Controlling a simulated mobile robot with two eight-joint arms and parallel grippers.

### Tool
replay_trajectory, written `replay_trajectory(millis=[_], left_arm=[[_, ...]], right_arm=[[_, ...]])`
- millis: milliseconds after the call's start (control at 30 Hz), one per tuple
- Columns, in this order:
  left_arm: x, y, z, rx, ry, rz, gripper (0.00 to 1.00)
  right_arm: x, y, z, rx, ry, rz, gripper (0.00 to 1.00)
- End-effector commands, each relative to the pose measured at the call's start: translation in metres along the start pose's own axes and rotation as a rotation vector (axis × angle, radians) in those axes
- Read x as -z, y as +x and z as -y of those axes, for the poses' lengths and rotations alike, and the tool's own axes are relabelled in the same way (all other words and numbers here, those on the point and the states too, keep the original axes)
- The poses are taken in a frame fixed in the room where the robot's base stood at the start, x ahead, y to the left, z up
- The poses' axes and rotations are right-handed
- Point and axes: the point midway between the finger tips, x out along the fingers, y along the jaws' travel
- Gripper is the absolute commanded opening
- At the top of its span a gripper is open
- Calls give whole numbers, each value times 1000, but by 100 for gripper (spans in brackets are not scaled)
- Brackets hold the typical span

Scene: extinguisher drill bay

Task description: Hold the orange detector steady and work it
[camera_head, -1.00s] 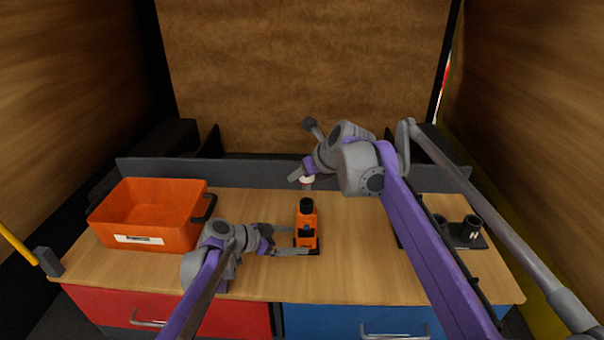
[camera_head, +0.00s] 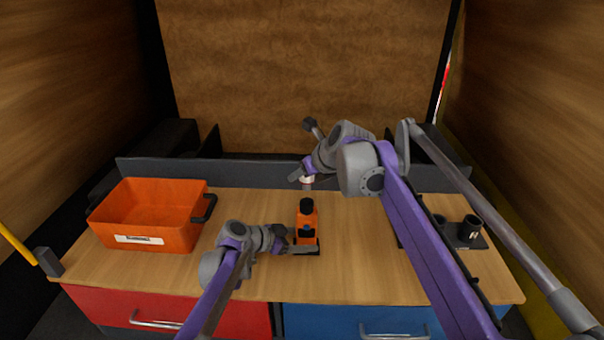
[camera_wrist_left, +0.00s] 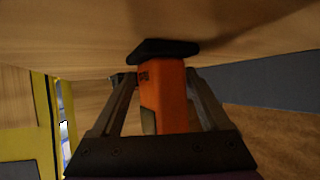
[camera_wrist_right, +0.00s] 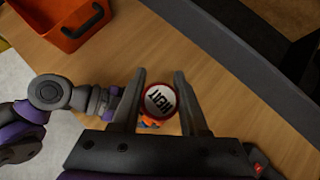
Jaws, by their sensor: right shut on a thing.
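The orange detector (camera_head: 307,222) stands upright on the table, with a black knob on top and a dark base. It also shows in the left wrist view (camera_wrist_left: 163,95). My left gripper (camera_head: 303,241) is around it, one finger on each side. The fingers look open, with a small gap at least on one side. My right gripper (camera_wrist_right: 158,95) is shut on a round red-rimmed can (camera_wrist_right: 160,101) with a white face that reads HEAT. It holds the can above and behind the detector in the head view. The detector is mostly hidden under the can in the right wrist view.
An orange bin (camera_head: 148,232) with a white label stands at the left of the table (camera_head: 360,270). A dark holder with cups (camera_head: 468,230) stands at the right, partly behind my right arm. A grey ledge (camera_head: 250,174) runs along the back. The front middle is clear.

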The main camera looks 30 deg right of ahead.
Motion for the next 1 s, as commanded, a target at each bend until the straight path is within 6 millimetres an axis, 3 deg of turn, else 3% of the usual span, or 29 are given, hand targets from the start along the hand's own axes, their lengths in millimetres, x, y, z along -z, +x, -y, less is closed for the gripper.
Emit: replay_trajectory(millis=[1000], left_arm=[[0,0,0,0,0,0,47]], right_arm=[[23,22,0,0,0,0,0]])
